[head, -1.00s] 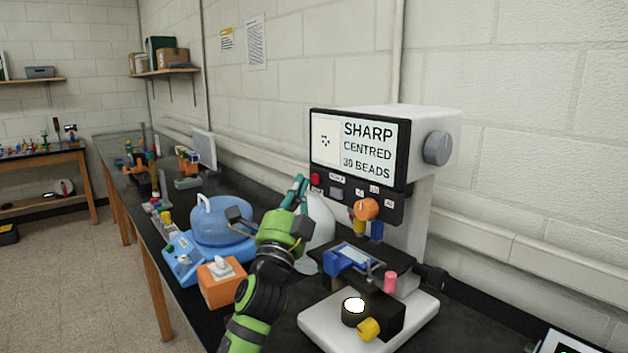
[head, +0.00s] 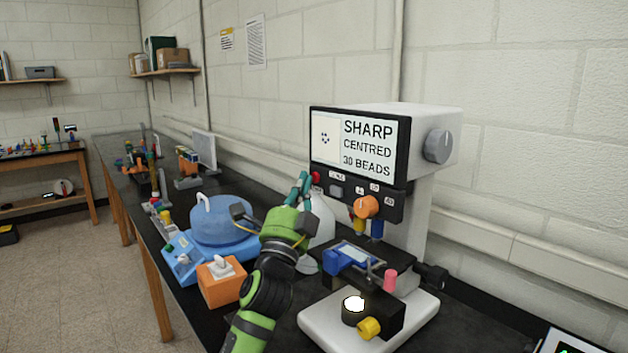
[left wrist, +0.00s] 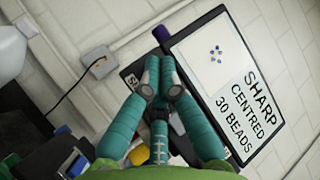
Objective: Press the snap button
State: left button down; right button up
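The microscope (head: 425,230) stands on the bench with a panel of controls under its screen (head: 360,147). A red button (head: 316,177) sits at the panel's left end, with a grey button (head: 337,191) to its right. The small labels cannot be read in the head view. My left gripper (head: 304,183) is at the panel's left end, its teal fingertips just left of the red button; contact cannot be told. In the left wrist view the fingertips (left wrist: 157,76) are together and empty, covering part of the panel (left wrist: 136,72). My right gripper is not in view.
A white bottle (head: 318,222) stands behind my left gripper. A blue-lidded device (head: 220,222) and an orange box (head: 222,282) are to the left. A stage with a blue holder (head: 338,262) lies beneath.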

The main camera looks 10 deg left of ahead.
pick_arm(q)
jog(key=shift+w+d, duration=0.2)
jog(key=shift+w, duration=0.05)
dwell(0.9)
jog(key=shift+s+a, duration=0.5)
jog(key=shift+s, duration=0.15)
jog(key=shift+p, duration=0.35)
jog(key=s+a+p, duration=0.1)
jog(key=s, duration=0.1)
jog(key=s+a+p, duration=0.1)
jog(key=s+a, duration=0.1)
dwell(0.7)
